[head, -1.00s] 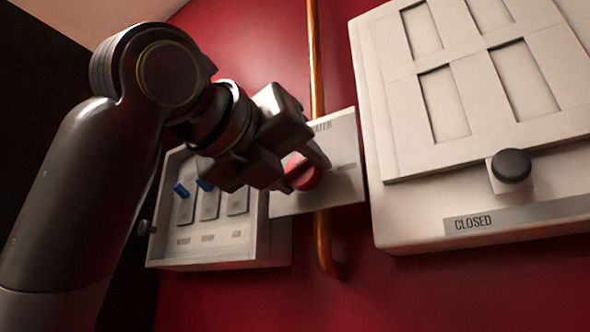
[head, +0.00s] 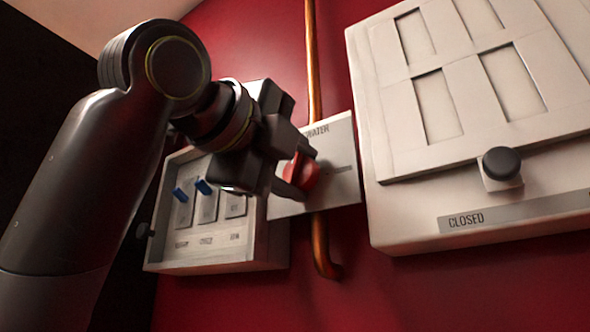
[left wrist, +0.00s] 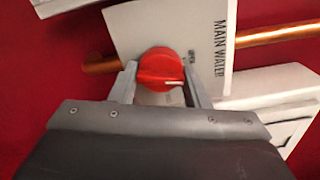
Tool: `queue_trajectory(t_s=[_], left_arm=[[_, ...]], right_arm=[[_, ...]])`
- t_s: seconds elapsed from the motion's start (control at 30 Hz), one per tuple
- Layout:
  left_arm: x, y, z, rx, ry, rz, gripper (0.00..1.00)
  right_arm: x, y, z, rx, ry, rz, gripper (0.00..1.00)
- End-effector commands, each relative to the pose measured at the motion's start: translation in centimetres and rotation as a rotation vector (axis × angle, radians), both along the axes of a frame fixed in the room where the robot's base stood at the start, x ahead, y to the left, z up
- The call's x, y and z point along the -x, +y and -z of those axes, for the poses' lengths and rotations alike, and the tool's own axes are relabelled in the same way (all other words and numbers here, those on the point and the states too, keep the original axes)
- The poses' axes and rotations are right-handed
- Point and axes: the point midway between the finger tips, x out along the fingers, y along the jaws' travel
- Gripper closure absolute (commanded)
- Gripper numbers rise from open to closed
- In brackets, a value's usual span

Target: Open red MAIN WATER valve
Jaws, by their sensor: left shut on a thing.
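The red valve knob (head: 304,176) sits on a white plate (head: 340,190) fixed over a copper pipe on the red wall. In the left wrist view the knob (left wrist: 161,69) has a pale mark toward its right side, and the plate (left wrist: 140,25) reads MAIN WATER, with a small OPEN label beside the knob. My left gripper (head: 298,172) has one finger on each side of the knob and is shut on it; the fingers also show in the left wrist view (left wrist: 160,84). The gripper body hides the plate's left part. My right gripper is out of view.
A white box with blue switches (head: 203,187) is left of the plate, close under my left wrist. A larger white panel (head: 415,215) with a black knob (head: 510,163) and a CLOSED label is at right. The copper pipe (head: 315,60) runs vertically.

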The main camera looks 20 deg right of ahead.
Motion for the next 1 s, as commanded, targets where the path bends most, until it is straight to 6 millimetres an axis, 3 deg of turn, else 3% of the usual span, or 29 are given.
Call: queue_trajectory(t_s=[0.4,1.0], left_arm=[[-0.01,0.06,-0.15,0.156,0.195,-0.002,0.80],[-0.02,0.04,-0.16,0.193,0.245,-0.001,0.80]], right_arm=[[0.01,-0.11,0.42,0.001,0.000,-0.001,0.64],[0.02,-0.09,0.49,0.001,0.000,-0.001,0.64]])
